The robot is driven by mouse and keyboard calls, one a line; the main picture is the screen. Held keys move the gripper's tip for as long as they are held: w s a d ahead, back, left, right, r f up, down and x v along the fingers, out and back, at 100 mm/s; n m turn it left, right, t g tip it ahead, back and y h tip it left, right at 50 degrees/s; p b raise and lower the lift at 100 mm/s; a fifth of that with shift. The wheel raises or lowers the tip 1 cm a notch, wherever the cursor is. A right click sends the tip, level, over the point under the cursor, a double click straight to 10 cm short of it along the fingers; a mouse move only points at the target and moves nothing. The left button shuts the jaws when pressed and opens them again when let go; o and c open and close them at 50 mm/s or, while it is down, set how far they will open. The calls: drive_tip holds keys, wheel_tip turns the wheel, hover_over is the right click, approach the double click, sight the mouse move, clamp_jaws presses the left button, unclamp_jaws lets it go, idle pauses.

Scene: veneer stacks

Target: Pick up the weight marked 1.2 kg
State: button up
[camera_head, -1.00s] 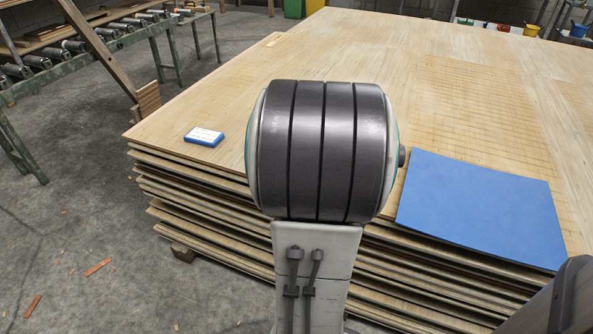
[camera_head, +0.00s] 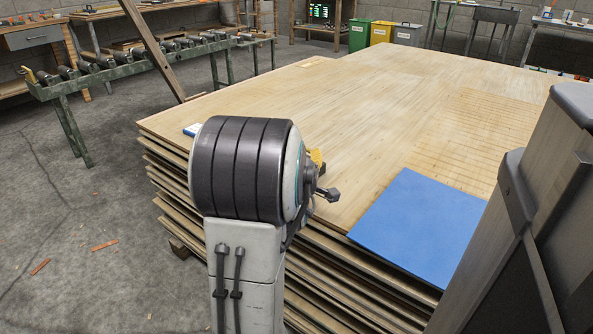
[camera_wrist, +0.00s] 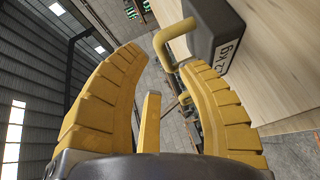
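A dark grey weight (camera_wrist: 208,33) with a yellow looped handle (camera_wrist: 163,40) shows at the upper right of the wrist view, on the wood panel. Its white label is partly cut off; I can read only about "2 kg". In the head view my arm hides the weight, and only a little of the yellow gripper (camera_head: 317,158) shows.
The stack of veneer sheets (camera_head: 370,100) fills the middle. A blue mat (camera_head: 420,225) lies at its near edge, and a small blue-and-white block (camera_head: 191,130) is at the left edge. A roller conveyor (camera_head: 130,65) stands at the left. Bins (camera_head: 380,33) stand behind.

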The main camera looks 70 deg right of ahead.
drive_tip(key=shift+b+x, duration=0.55)
drive_tip(key=shift+x, duration=0.25)
drive_tip(key=shift+w+d+f+b, duration=0.15)
drive_tip(key=shift+d+b, duration=0.15)
drive_tip(key=shift+b, duration=0.3)
drive_tip(key=shift+w+d+f+b, duration=0.1)
drive_tip(key=shift+d+b, duration=0.25)
drive_tip(key=shift+b, duration=0.2)
drive_tip(key=shift+x, duration=1.75)
drive_tip(key=shift+r, duration=0.2)
clamp_jaws()
drive_tip(key=shift+d+r, duration=0.1)
drive_tip(key=shift+r, duration=0.15)
